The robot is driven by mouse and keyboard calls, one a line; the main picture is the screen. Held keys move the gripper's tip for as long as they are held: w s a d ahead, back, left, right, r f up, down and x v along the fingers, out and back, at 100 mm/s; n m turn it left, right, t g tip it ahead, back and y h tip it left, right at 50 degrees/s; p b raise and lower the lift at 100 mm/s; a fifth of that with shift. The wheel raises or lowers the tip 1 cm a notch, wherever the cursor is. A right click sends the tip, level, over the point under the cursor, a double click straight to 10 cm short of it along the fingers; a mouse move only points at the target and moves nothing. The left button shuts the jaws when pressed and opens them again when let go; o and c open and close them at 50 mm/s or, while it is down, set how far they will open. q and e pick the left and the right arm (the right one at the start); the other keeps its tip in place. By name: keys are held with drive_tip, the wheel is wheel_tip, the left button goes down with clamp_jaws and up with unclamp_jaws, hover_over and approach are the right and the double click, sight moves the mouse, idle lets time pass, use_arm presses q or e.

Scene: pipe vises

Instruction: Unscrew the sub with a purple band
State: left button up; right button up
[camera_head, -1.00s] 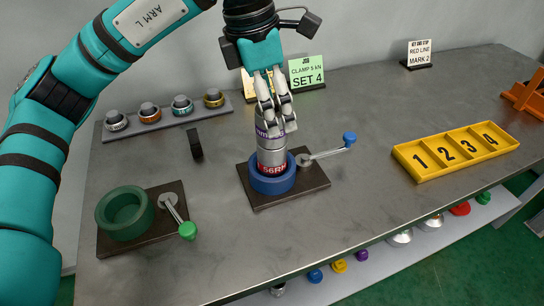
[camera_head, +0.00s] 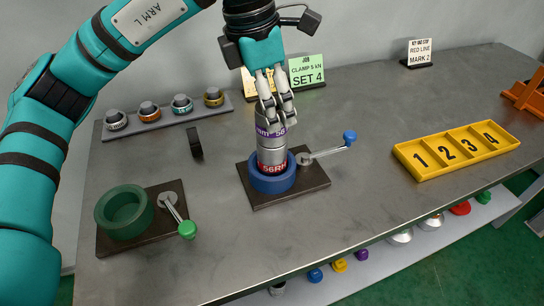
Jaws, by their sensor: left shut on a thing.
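The sub with a purple band (camera_head: 271,143) stands upright in the blue vise (camera_head: 272,181), in the middle of the table. Its silver body shows below the purple band, with a red label reading 56RH at the vise rim. My left gripper (camera_head: 275,112) comes down from above and is shut on the top of the sub. Its fingers hide the sub's upper end. The blue vise sits on a dark base plate, and its lever with a blue knob (camera_head: 349,137) points to the right. My right gripper is not in view.
An empty green vise (camera_head: 124,212) with a green-knobbed lever stands at the left. A rack (camera_head: 167,115) with several ringed parts lies behind. A yellow numbered tray (camera_head: 456,150) is at the right. Signs stand at the back. A shelf with coloured items runs below the front edge.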

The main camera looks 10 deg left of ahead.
use_arm(q)
drive_tip(key=shift+n, duration=1.2)
drive_tip(key=shift+n+t+y+b, duration=0.4)
drive_tip(key=shift+n+b, duration=0.2)
drive_tip(key=shift+n, duration=1)
drive_tip(key=shift+n+y+b, duration=0.3)
drive_tip(key=shift+n+b, duration=0.05)
drive_tip(key=shift+n, duration=1.35)
drive_tip(key=shift+n+y+b, duration=0.3)
drive_tip(key=shift+n+b, duration=0.05)
drive_tip(key=shift+n, duration=1.85)
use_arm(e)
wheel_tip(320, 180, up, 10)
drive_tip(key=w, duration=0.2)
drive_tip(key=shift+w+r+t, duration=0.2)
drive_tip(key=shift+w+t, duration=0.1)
